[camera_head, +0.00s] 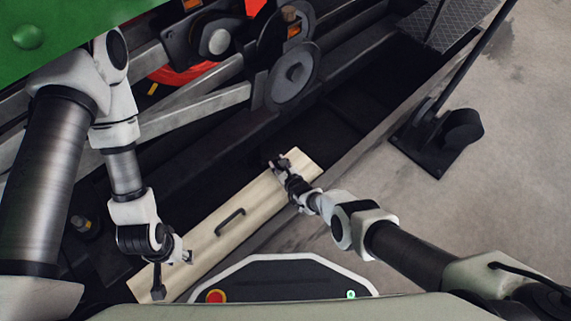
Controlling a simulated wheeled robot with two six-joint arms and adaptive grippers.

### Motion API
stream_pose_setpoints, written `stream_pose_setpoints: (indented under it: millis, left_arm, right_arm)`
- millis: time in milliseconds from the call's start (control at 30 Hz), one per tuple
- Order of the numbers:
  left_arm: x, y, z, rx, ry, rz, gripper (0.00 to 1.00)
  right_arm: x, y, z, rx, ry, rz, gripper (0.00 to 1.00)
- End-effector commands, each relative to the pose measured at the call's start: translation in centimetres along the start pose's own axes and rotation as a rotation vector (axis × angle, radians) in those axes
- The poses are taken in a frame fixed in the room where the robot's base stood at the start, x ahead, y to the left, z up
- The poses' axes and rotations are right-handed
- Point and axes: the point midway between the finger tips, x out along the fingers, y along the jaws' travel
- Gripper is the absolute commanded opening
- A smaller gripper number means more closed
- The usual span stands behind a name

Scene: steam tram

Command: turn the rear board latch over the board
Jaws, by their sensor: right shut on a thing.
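The board (255,198) is a pale cream plank with a black bar handle (230,221). It lies diagonally along the dark trough beside the tram. My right gripper (281,166) is at the board's upper right end, shut on a small dark piece there that looks like a board latch. The gripper's fingers largely hide this piece, so its exact angle cannot be told. My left gripper (160,288) is over the board's lower left end, pointing down. Its fingers are small and dark, and whether they are open cannot be told.
Grey rods and wheels (292,75) of the tram's running gear stand above the trough. A dark rail (345,158) edges the trough on the right. A black post base (437,143) stands on the concrete floor (500,190), which is otherwise clear.

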Motion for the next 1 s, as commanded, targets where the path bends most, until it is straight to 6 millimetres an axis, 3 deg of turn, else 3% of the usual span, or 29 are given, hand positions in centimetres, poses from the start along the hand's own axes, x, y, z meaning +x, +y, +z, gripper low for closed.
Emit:
stream_pose_setpoints:
  millis: [467, 500, 533, 1000]
  left_arm:
    - [0.03, 0.0, 0.02, 0.0, -0.001, 0.0, 0.42]
    - [0.03, 0.0, 0.02, 0.0, -0.001, 0.0, 0.42]
    - [0.03, 0.0, 0.02, 0.0, 0.0, 0.0, 0.42]
    - [0.02, 0.0, 0.01, 0.0, 0.0, 0.0, 0.42]
  right_arm:
    - [0.04, 0.67, -0.03, 0.001, 0.004, 0.006, 0.0]
    - [0.04, 0.66, -0.02, 0.001, 0.004, 0.005, 0.46]
    - [0.04, 0.65, -0.01, 0.001, 0.003, 0.005, 0.56]
    - [0.09, 0.36, 0.1, 0.001, 0.001, 0.001, 0.57]
